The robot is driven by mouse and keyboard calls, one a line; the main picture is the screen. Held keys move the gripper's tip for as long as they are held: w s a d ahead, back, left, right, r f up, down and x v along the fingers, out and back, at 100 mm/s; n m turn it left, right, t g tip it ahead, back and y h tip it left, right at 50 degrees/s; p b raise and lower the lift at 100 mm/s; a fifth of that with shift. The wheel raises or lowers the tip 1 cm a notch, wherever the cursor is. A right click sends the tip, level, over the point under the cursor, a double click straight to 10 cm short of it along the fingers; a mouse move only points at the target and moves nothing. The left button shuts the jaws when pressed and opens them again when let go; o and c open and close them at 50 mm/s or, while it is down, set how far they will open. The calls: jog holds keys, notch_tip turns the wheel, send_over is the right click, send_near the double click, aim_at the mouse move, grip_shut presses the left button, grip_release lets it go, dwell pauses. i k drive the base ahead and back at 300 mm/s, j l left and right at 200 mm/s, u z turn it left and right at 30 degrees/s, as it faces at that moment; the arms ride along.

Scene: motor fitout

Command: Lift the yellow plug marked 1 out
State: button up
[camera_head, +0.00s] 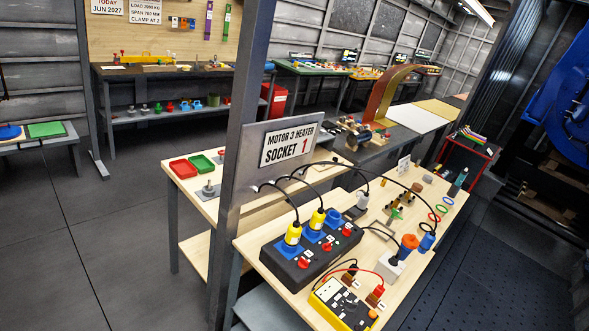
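Two yellow plugs with black cables stand upright in a black socket box (281,269) on the wooden bench. One yellow plug (293,234) is in the left socket, the other yellow plug (317,219) is in the middle socket. A third blue socket (333,217) at the right has no plug in it. Small white labels sit on the box, but their marks are too small to read, so I cannot tell which plug is marked 1. A sign (292,145) on the post reads "MOTOR 3 HEATER SOCKET 1". My gripper is not in view.
A grey post (235,180) rises in front of the bench. Black cables arch over the box. The floor (120,230) at left is clear.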

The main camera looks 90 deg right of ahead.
aim_at(293, 231)
jog(key=i+l+z, duration=0.2)
jog(key=z, duration=0.25)
jog(key=i+l+z, duration=0.1)
jog(key=i+z, duration=0.6)
jog(key=z, duration=0.2)
jog(key=i+j+z, duration=0.1)
jog(key=i+z, duration=0.2)
jog(key=z, duration=0.15)
jog(key=i+j+z, duration=0.2)
jog(key=z, duration=0.25)
jog(key=i+z, duration=0.2)
jog(key=z, duration=0.25)
jog(key=i+z, duration=0.25)
jog(key=z, duration=0.15)
jog(key=i+j+z, duration=0.1)
jog(key=z, duration=0.35)
jog(key=i, duration=0.1)
